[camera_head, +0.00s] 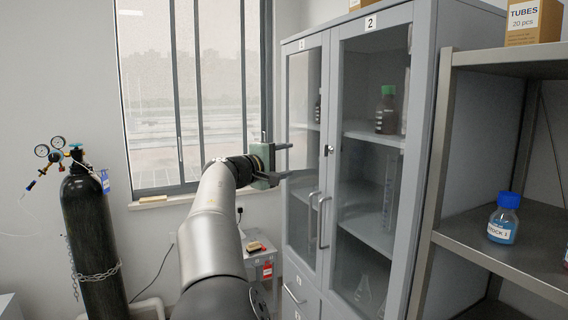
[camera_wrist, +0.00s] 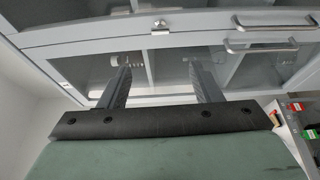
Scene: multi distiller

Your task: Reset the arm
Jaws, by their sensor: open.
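My gripper (camera_head: 284,161) is at the end of my outstretched arm in the head view, level with the left door of a grey glass-fronted cabinet (camera_head: 433,60). Its two fingers point right, toward the cabinet, and are spread apart with nothing between them. In the wrist view my gripper (camera_wrist: 160,80) also shows open and empty, with the cabinet's glass doors and handles beyond it. I cannot tell the exact gap between the fingertips and the door. Both cabinet doors look shut.
A black gas cylinder (camera_head: 92,240) with gauges stands at the left. A small cart (camera_head: 262,268) sits low beside the cabinet. A metal shelf (camera_head: 500,245) at the right bears a blue-capped bottle (camera_head: 503,220). Open floor room is not clearly visible.

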